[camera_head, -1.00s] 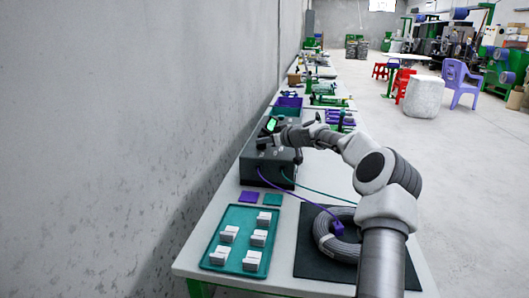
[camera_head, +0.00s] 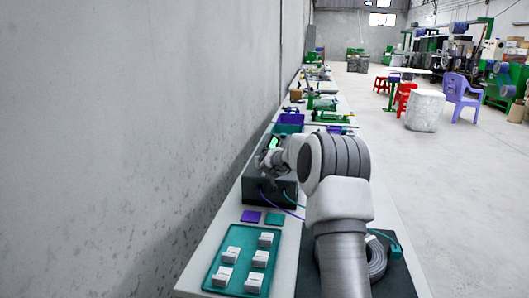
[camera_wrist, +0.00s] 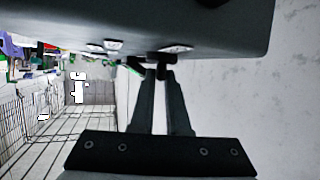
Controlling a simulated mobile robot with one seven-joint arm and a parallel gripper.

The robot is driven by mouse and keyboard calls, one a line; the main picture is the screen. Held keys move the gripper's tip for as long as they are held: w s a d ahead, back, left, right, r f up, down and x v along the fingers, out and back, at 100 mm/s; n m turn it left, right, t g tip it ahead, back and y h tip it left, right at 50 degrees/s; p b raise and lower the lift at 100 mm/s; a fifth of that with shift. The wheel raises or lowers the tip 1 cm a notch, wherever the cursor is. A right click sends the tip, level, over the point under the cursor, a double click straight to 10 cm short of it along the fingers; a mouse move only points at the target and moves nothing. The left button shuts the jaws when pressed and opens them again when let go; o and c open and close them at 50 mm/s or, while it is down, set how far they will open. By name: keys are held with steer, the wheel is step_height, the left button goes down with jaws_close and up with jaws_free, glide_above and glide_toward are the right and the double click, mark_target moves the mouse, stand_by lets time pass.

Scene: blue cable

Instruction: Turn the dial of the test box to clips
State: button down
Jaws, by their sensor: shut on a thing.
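The test box (camera_head: 262,194) is a dark grey box on the long table by the wall, with a green-lit screen (camera_head: 275,142) at its back. In the wrist view the box (camera_wrist: 225,25) fills the top of the picture. My gripper (camera_wrist: 163,70) reaches the box's face, its two fingertips closed on the small dark dial (camera_wrist: 161,57). A white label (camera_wrist: 178,49) lies beside the dial. The fingers hide most of the dial, so its pointer setting cannot be read. In the head view my wrist (camera_head: 268,160) is above the box, and my arm hides the dial.
A teal tray (camera_head: 210,284) with several white blocks stands at the front left. Purple (camera_head: 250,216) and teal (camera_head: 275,219) squares lie behind it. Purple and teal leads run from the box.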

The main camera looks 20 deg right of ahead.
steer(key=shift+a+r+m+h+p, duration=0.15)
steer(key=shift+m+h+p, duration=0.6)
steer(key=shift+p, duration=1.5)
steer(key=shift+g+h+p, duration=0.25)
steer(key=shift+g+p, duration=0.05)
steer(key=shift+p, duration=0.15)
steer(key=c, duration=0.9)
jaws_free()
steer(key=p+v, duration=0.1)
steer(key=v, duration=1.6)
steer(key=shift+s, duration=0.1)
